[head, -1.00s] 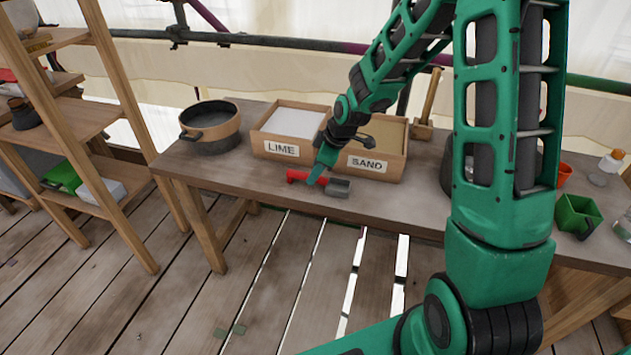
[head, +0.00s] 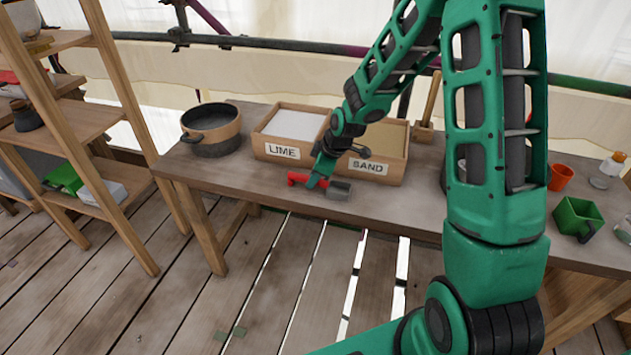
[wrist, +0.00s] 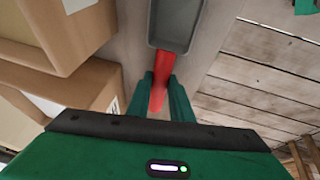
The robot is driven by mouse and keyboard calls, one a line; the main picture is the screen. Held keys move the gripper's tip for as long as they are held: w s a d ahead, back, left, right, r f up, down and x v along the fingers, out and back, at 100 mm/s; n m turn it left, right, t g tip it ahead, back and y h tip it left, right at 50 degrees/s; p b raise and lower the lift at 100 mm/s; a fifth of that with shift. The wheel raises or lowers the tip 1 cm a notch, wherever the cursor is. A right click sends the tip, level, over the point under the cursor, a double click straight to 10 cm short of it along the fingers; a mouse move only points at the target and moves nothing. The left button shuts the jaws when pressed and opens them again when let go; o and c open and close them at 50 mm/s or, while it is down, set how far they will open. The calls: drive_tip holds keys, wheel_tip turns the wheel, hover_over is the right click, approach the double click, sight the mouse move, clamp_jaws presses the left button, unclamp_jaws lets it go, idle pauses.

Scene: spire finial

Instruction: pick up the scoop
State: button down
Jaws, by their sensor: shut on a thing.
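The scoop has a grey pan (head: 340,190) and a red handle (head: 297,178). It is at the front edge of the wooden table, in front of the LIME and SAND boxes. My gripper (head: 318,182) points down and is shut on the red handle near the pan. In the wrist view the grey pan (wrist: 174,24) is at the top and the red handle (wrist: 158,88) runs between the fingers of my gripper (wrist: 162,90). Whether the scoop touches the table cannot be told for certain.
The LIME box (head: 283,152) and SAND box (head: 368,168) stand close behind the scoop. A round pot (head: 211,130) is to their left. A green container (head: 577,217), an orange cup (head: 561,176) and a bottle (head: 607,170) are at the right. The table (head: 400,205) is clear right of the scoop.

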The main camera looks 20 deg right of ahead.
drive_tip(key=shift+r, duration=0.1)
wheel_tip(320, 180, up, 4)
drive_tip(key=shift+r, duration=0.1)
drive_tip(key=s+a+r, duration=0.5)
drive_tip(key=a+r, duration=0.1)
drive_tip(key=a, duration=0.4)
drive_tip(key=shift+a+r, duration=0.25)
drive_tip(key=shift+r, duration=0.05)
drive_tip(key=shift+s, duration=0.1)
